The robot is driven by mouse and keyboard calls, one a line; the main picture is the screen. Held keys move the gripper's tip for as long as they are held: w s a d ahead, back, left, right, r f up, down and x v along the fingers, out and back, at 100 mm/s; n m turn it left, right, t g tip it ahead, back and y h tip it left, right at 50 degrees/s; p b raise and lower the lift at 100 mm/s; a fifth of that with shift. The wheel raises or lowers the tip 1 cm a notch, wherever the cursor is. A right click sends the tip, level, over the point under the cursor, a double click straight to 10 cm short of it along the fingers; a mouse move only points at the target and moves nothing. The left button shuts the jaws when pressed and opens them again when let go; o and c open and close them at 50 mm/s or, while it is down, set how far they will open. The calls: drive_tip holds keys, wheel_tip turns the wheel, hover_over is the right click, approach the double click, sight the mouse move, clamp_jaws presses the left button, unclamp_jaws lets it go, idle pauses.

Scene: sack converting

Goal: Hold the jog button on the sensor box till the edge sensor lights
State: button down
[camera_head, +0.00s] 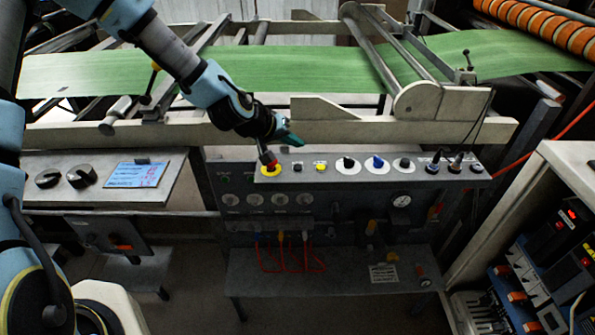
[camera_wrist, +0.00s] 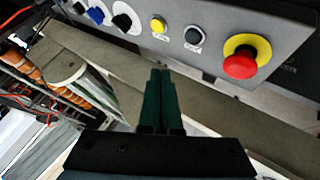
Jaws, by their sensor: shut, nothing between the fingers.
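A grey box (camera_head: 340,180) below the green web carries a row of controls. At its left are a red mushroom button on a yellow ring (camera_head: 270,168), a black button (camera_head: 298,167) and a yellow button (camera_head: 321,167). They also show in the wrist view: the red button (camera_wrist: 240,64), black button (camera_wrist: 193,36) and yellow button (camera_wrist: 158,26). I cannot read which is the jog button. My gripper (camera_head: 298,141) has green fingers, shut and empty (camera_wrist: 160,72), above the box near the black button, apart from the buttons. I cannot make out a lit edge sensor.
Several knobs and switches continue right along the box, including a blue knob (camera_head: 377,162). A pale machine beam (camera_head: 350,130) runs behind my gripper, under the green web (camera_head: 290,62). A grey console (camera_head: 100,180) stands left, an electrical cabinet (camera_head: 540,210) right.

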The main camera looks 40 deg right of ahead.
sight(295, 169)
drive_tip(key=shift+f+b, duration=1.6)
drive_tip(key=shift+f, duration=1.05)
drive_tip(key=shift+f, duration=0.15)
drive_tip(key=shift+f+b, duration=0.3)
drive_tip(key=shift+b, duration=0.05)
